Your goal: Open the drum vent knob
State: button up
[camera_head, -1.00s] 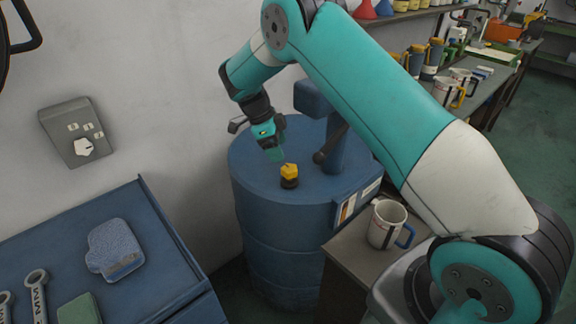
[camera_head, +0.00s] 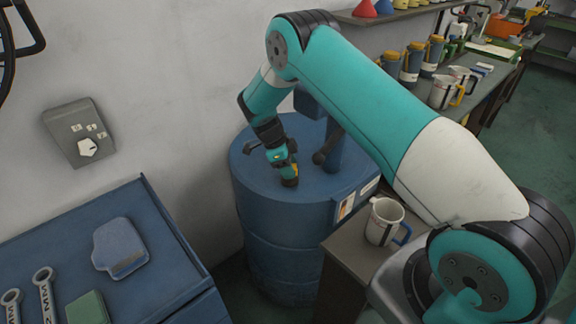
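The blue drum (camera_head: 262,205) stands against the wall in the middle of the view. The vent knob is yellow with a black base (camera_head: 290,182) and sits on the drum's top. My gripper (camera_head: 288,172) points down at the knob and covers most of it; only a bit of yellow shows at its right side. I cannot tell whether the fingers touch the knob or have closed on it.
A blue pump post (camera_head: 336,150) with a dark handle rises from the drum top just right of the knob. A blue bench (camera_head: 150,255) with wrenches is at the lower left.

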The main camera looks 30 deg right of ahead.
jog(key=shift+n+b, duration=0.35)
jog(key=shift+n, duration=0.05)
jog(key=shift+c, duration=0.2)
jog(key=n+t+b, duration=0.1)
jog(key=n+b, duration=0.1)
jog(key=shift+f+n+h, duration=0.1)
jog(key=shift+n+h, duration=0.2)
jog(key=shift+n, duration=0.1)
jog(key=n+t+b, duration=0.1)
jog(key=n, duration=0.1)
jog(key=n+t+b, duration=0.1)
jog(key=n+b, duration=0.1)
jog(key=n, duration=0.1)
jog(key=shift+s+t, duration=0.15)
jog(key=shift+t, duration=0.15)
jog(key=n+b, duration=0.1)
jog(key=n, duration=0.1)
jog(key=n+t+b, duration=0.1)
jog(key=n, duration=0.2)
jog(key=shift+t, duration=0.3)
jog(key=n+t+y+b, duration=0.1)
jog(key=n, duration=0.3)
jog(key=shift+d+y+b, duration=0.1)
jog(key=shift+y+b, duration=0.25)
jog(key=shift+y, duration=0.05)
jog(key=shift+n, duration=0.3)
jog(key=o, duration=0.9)
